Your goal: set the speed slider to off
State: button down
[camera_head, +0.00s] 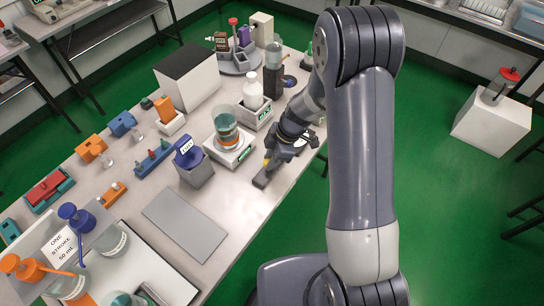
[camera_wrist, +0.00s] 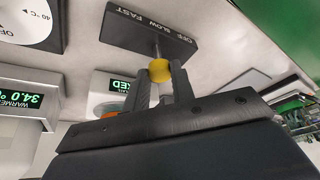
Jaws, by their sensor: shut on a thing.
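The speed slider's dark box (camera_wrist: 135,28) shows at the top of the wrist view, its white labels OFF, SLOW and FAST upside down. FAST is at the left end and OFF at the right. A yellow knob (camera_wrist: 160,71) stands on a thin metal stem near the middle of the box; the exact setting is hard to tell. My gripper (camera_wrist: 160,82) is shut on the yellow knob, one dark finger on each side. In the head view the dark box (camera_head: 261,181) lies near the table's right edge, with my gripper (camera_head: 270,160) over its far part.
A blue-topped grey container (camera_head: 195,172) and a grey mat (camera_head: 185,222) are further left. In the wrist view, a warmer's display (camera_wrist: 22,99) and a white dial (camera_wrist: 28,20) are at left.

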jog(key=shift+s+a+f+b, duration=0.1)
jog(key=shift+s+a+b, duration=1)
jog(key=shift+s, duration=0.4)
jog(key=c, duration=1.2)
grip_release()
jog(key=shift+a, duration=0.1)
jog(key=shift+d+r, duration=0.25)
jog(key=shift+r, duration=0.4)
jog(key=b+v, duration=0.1)
jog(key=v, duration=0.8)
jog(key=shift+d+r, duration=0.1)
jog(key=shift+r, duration=0.2)
